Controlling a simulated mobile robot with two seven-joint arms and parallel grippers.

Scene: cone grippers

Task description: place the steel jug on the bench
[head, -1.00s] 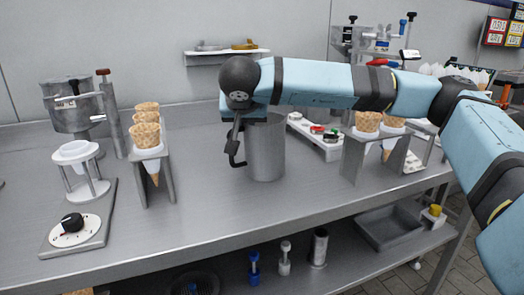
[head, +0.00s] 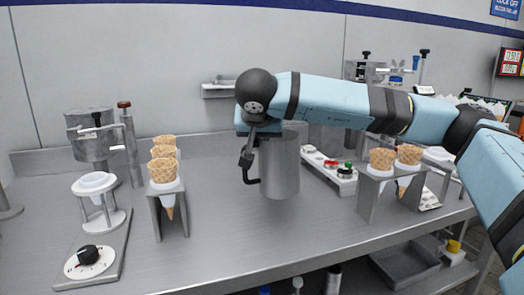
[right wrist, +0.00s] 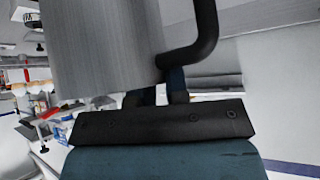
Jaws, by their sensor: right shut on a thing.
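The steel jug (head: 280,168) is a grey metal cylinder with a black handle, upright in the head view over the middle of the bench (head: 240,245). Its base appears a little above the bench top, though the exact gap is hard to tell. My right gripper (head: 258,130) is at the jug's handle side, near the top, and its fingers are mostly hidden by the wrist. In the right wrist view the jug (right wrist: 100,45) fills the upper left, its handle (right wrist: 203,35) running down to my right gripper (right wrist: 158,92), which is shut on it. My left gripper is not in view.
A cone stand (head: 171,215) with several waffle cones is left of the jug; another cone stand (head: 370,200) is to the right. A control box with coloured buttons (head: 330,170) lies behind right. A dispenser with a dial (head: 90,257) is far left. The front middle of the bench is clear.

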